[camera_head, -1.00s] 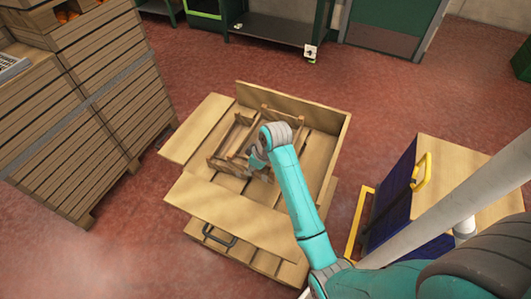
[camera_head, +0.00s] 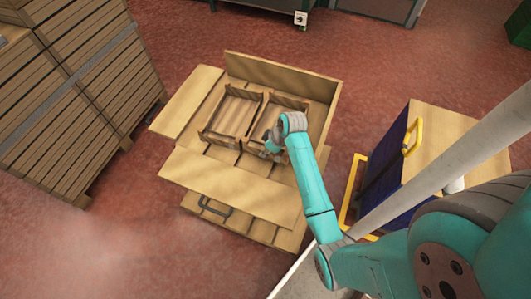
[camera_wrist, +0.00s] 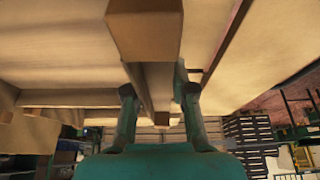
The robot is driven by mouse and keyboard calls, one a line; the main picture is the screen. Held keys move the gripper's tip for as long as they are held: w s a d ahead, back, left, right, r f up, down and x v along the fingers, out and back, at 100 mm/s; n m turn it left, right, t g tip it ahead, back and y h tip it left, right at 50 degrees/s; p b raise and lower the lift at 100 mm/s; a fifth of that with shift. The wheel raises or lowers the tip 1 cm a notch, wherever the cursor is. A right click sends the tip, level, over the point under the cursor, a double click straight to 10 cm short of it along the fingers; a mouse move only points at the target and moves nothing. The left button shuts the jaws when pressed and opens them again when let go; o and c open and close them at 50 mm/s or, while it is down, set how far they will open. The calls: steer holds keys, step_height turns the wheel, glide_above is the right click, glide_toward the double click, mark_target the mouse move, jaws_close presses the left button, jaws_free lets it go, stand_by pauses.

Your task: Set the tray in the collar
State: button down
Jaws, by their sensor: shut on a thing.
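The tray (camera_head: 257,114) is a low wooden frame with two compartments in the head view. It is inside the outline of the wooden collar (camera_head: 280,76), near the collar's back and right boards. It looks roughly level; whether it touches the slatted bottom or hangs just above it, I cannot tell. My gripper (camera_head: 272,145) is at the tray's near right part, shut on it. In the wrist view, my gripper's fingers (camera_wrist: 158,98) stand on either side of a wooden bar (camera_wrist: 145,35) of the tray. My wrist hides part of the right compartment.
The collar's left board (camera_head: 187,102) and front board (camera_head: 230,188) spread outward, with a dark handle (camera_head: 215,206) below the front. Stacked slatted crates (camera_head: 75,100) stand at left. A blue-sided cabinet (camera_head: 388,155) with a yellow handle stands at right. Red floor lies between.

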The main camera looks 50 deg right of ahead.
steer(key=shift+f, duration=1.55)
steer(key=c, duration=1)
jaws_free()
